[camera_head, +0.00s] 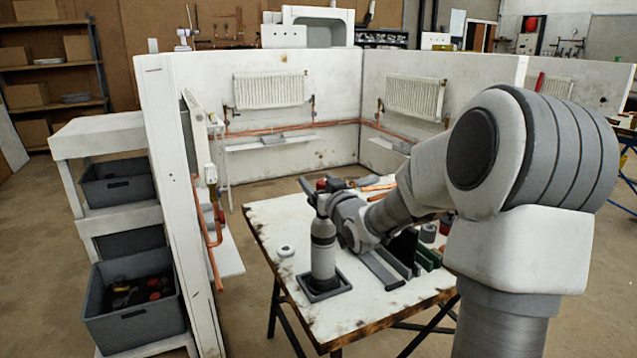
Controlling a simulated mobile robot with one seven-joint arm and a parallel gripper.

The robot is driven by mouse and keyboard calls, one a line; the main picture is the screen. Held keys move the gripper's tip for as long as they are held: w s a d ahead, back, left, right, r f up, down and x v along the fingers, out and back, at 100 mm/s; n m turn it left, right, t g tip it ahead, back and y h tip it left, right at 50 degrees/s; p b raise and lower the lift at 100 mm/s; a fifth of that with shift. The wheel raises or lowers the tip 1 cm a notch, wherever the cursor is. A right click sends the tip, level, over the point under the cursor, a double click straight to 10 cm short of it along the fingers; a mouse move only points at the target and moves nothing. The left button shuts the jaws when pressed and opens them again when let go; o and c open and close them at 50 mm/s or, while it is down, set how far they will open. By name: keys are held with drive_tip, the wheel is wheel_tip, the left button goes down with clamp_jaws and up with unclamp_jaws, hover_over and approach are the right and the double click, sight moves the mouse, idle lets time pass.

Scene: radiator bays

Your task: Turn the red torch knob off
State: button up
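The torch (323,245) is a grey bottle standing upright in a dark square holder (323,289) on the worktable's front left part. Its dark head is at the top. A small red spot, which looks like the red knob (321,184), shows at the head. My gripper (335,190) is at the torch's head, just right of and behind the bottle's top, close to the knob. My wrist hides part of this area. The fingers are dark and small here, so I cannot tell whether they touch the knob or how far apart they are.
The scorched white worktable (270,222) also bears a white roll (286,250), green and grey blocks (403,252) and copper pipes (378,187). White bay walls with radiators (269,90) stand behind. A shelf with grey bins (135,305) is at left. Floor is clear between.

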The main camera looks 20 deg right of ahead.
clamp_jaws()
